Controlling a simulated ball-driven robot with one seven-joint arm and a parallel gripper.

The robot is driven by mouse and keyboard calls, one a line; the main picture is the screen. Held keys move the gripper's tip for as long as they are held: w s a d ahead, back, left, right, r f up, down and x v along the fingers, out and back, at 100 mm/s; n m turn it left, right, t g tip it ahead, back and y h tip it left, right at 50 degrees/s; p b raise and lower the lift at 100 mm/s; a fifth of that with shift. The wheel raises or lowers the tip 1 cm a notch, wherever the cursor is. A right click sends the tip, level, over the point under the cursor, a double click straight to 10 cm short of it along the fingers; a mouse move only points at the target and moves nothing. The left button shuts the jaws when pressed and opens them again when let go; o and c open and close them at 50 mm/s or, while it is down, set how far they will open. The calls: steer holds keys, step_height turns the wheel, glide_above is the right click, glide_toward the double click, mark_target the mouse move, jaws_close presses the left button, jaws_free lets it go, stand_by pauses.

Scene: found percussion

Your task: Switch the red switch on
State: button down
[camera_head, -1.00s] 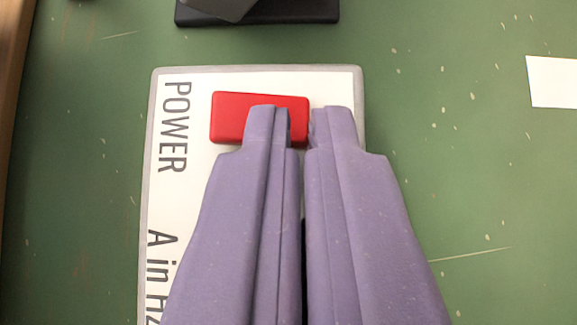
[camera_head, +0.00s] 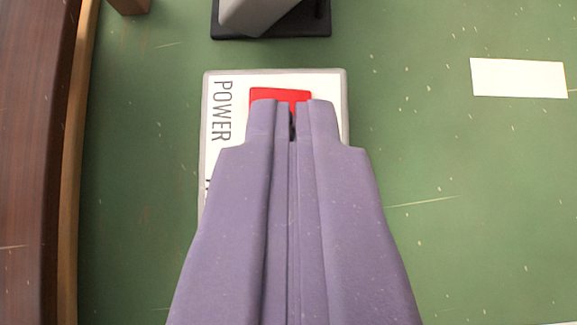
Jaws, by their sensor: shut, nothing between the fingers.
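The red switch (camera_head: 280,94) is a flat red block near the top of a white panel (camera_head: 225,170) with a grey rim. The word POWER is printed on the panel to the left of the switch. My gripper (camera_head: 291,104) has purple fingers and is shut and empty. Its fingertips overlap the lower part of the switch in the picture and hide it. I cannot tell whether they touch it. The fingers also hide most of the lower panel.
A dark base with a grey part (camera_head: 262,15) stands beyond the panel at the top. A white card (camera_head: 518,77) lies on the green surface (camera_head: 430,150) at the right. A wooden edge (camera_head: 70,180) runs along the left.

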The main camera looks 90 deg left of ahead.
steer(key=p+v, duration=0.2)
steer(key=v, duration=0.5)
steer(key=shift+d+r, duration=0.25)
steer(key=shift+r, duration=0.1)
steer(key=w+d+r+m+t+h+b, duration=0.1)
steer(key=w+d+r+m+t+h, duration=0.15)
steer(key=w+d+r, duration=0.5)
steer(key=w+d+r+m+t+h+b, duration=0.1)
steer(key=w+d+r+m+t+h, duration=0.15)
steer(key=w+d+r, duration=0.5)
steer(key=w+d+r+m+t+h+b, duration=0.15)
steer(key=d+r, duration=0.25)
steer(key=r, duration=0.8)
steer(key=w+d+r+m+t+h, duration=0.1)
steer(key=d+r+m+t, duration=0.2)
steer(key=r, duration=0.8)
steer(key=s+d+r+m+t, duration=0.1)
steer(key=s+d+r, duration=0.2)
steer(key=s+r, duration=0.2)
steer(key=s+d+r+m+t+b, duration=0.1)
steer(key=s+d+r, duration=0.3)
steer(key=r, duration=0.8)
steer(key=s+d+r+m+t+h+b, duration=0.1)
steer(key=s+d+r+m, duration=0.2)
steer(key=s+r, duration=0.5)
steer(key=shift+s+d+r, duration=0.25)
steer(key=shift+d+r, duration=0.35)
steer(key=shift+d, duration=0.1)
